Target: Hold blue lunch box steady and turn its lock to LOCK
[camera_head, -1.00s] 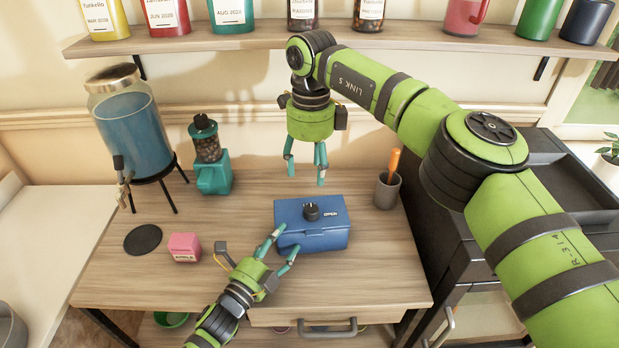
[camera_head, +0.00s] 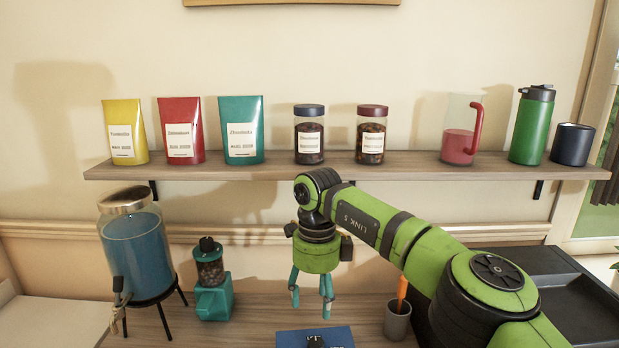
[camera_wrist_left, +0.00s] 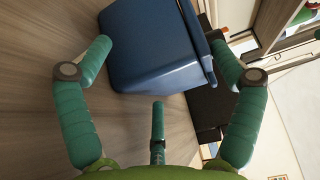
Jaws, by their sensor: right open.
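The blue lunch box (camera_head: 342,336) is on the wooden table, cut off by the bottom edge of the head view. Its black lock knob (camera_head: 316,342) just shows; the marking beside it is too cropped to read. My right gripper (camera_head: 312,308) hangs pointing down above the box, open and empty, apart from the knob. My left gripper is out of the head view. In the left wrist view, my left gripper (camera_wrist_left: 160,75) is open, its fingers spread around one end of the blue box (camera_wrist_left: 155,45). I cannot tell whether they touch it.
A blue drink dispenser (camera_head: 137,250) and a teal grinder (camera_head: 213,285) stand on the left. A grey cup (camera_head: 397,322) with an orange-handled tool stands right of the box. A wall shelf (camera_head: 235,170) with bags, jars and bottles runs behind my right arm.

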